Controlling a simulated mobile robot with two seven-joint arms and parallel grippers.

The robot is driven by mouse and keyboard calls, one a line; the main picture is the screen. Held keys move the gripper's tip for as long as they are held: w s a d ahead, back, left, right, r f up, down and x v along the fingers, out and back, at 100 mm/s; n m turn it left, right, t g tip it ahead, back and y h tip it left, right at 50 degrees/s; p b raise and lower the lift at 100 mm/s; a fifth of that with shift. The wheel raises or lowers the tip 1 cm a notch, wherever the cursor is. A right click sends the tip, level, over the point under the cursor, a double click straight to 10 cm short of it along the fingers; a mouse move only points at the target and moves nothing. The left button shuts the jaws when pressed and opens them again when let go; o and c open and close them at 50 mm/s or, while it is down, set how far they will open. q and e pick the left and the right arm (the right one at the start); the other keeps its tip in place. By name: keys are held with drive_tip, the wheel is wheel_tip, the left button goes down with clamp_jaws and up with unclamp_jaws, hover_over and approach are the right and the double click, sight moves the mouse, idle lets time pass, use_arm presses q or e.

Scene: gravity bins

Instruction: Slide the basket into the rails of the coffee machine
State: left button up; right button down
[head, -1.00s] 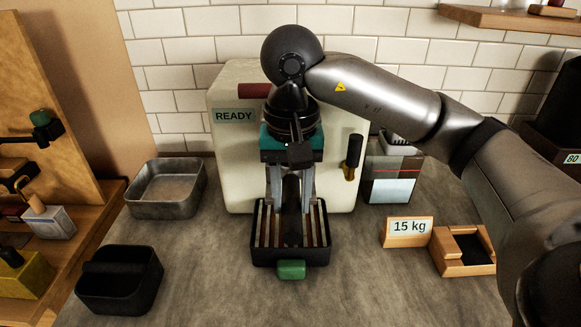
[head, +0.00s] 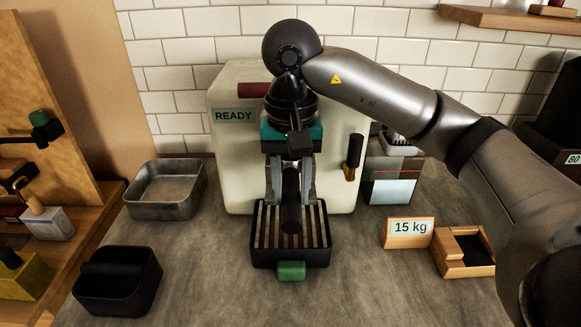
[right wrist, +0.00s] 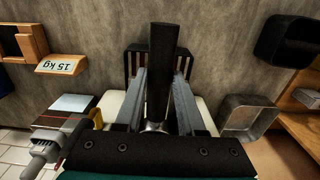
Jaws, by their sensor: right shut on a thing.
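The cream coffee machine (head: 228,165) stands at the back centre of the counter with a "READY" label. My right gripper (head: 291,202) is in front of it, pointing down, its fingers shut on the black handle (head: 291,215) of the basket. In the right wrist view the handle (right wrist: 162,70) lies between the two grey fingers (right wrist: 160,75). Its far end points away from the machine. The basket's metal end and the rails are mostly hidden by my gripper and wrist, so I cannot tell whether they touch. My left gripper is not in view.
A slatted drip tray (head: 260,245) with a green tab (head: 291,270) lies below the handle. A metal pan (head: 168,208) and a black bin (head: 117,295) stand left. A "15 kg" sign (head: 408,233) and wooden holder (head: 452,262) stand right. Bare counter lies between.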

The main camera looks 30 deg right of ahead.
drive_tip(key=shift+w+d+r, duration=0.1)
drive_tip(key=shift+w+d, duration=0.3)
drive_tip(key=shift+w, duration=0.25)
drive_tip(key=c, duration=0.6)
unclamp_jaws()
drive_tip(key=shift+w, duration=0.1)
drive_tip(key=shift+o, duration=0.8)
wheel_tip(320, 180, up, 15)
drive_tip(key=p, duration=0.5)
drive_tip(key=shift+s, duration=0.2)
